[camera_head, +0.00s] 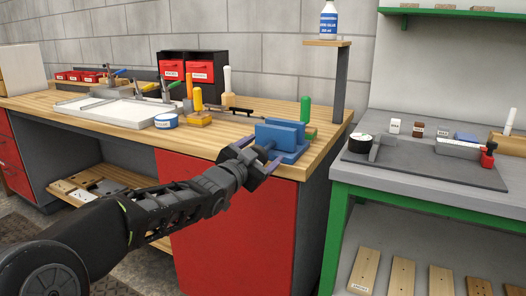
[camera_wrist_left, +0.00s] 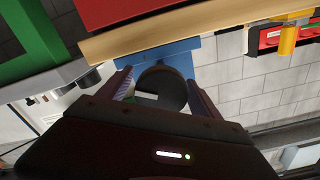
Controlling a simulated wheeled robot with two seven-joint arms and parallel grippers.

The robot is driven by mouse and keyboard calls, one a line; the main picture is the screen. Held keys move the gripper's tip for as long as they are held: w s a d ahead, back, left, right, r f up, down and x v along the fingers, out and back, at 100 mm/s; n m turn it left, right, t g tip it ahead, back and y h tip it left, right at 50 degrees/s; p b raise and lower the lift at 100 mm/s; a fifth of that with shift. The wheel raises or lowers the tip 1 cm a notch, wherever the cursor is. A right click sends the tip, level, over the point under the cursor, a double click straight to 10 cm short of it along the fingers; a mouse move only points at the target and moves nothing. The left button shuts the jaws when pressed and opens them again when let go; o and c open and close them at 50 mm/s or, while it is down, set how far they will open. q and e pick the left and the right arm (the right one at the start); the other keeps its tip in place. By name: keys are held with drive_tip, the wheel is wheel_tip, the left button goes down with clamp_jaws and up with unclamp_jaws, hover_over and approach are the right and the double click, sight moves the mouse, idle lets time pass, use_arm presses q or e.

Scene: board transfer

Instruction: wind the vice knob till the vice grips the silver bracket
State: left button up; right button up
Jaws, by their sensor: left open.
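The blue vice (camera_head: 283,134) sits at the right front corner of the wooden workbench and also shows in the left wrist view (camera_wrist_left: 180,50). My left gripper (camera_head: 259,154) is at the vice's front side, with its fingers apart. In the left wrist view a dark round knob (camera_wrist_left: 165,85) lies between the open fingers of the left gripper (camera_wrist_left: 157,86); I cannot tell whether they touch it. I cannot make out a silver bracket in the vice jaws. My right gripper is not in view.
A green-handled tool (camera_head: 305,110) stands right beside the vice. A post with a small shelf (camera_head: 338,80) rises behind it, holding a glue bottle (camera_head: 328,20). A white tray (camera_head: 115,112) lies to the left. A green-framed bench (camera_head: 440,195) stands to the right.

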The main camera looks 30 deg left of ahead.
use_arm(q)
drive_tip(key=s, duration=0.7)
drive_tip(key=shift+s+p, duration=0.15)
drive_tip(key=shift+p, duration=0.3)
drive_tip(key=s+d+f+n+g+h, duration=0.1)
drive_tip(key=d+f+n+g, duration=0.2)
drive_tip(key=f, duration=1)
drive_tip(key=s+d+f+n+g, duration=0.25)
drive_tip(key=d+f, duration=0.35)
drive_tip(key=f, duration=0.7)
drive_tip(key=s+d+f+n+g+h, duration=0.1)
drive_tip(key=d+f+n+g, duration=0.2)
drive_tip(key=f, duration=0.9)
drive_tip(key=s+d+f+m+g+h, duration=0.1)
drive_tip(key=s+d+f+g, duration=0.3)
drive_tip(key=s+d+f, duration=0.6)
drive_tip(key=s+d+f+g+h, duration=0.1)
drive_tip(key=s+d+f+g, duration=0.45)
drive_tip(key=s+f, duration=0.7)
wheel_tip(320, 180, up, 25)
drive_tip(key=s+d+p, duration=0.2)
drive_tip(key=s+p, duration=0.1)
drive_tip(key=p, duration=2.1)
drive_tip(key=shift+d+r+t+h, duration=0.15)
drive_tip(key=shift+t+h, duration=0.15)
drive_tip(key=shift+t, duration=0.1)
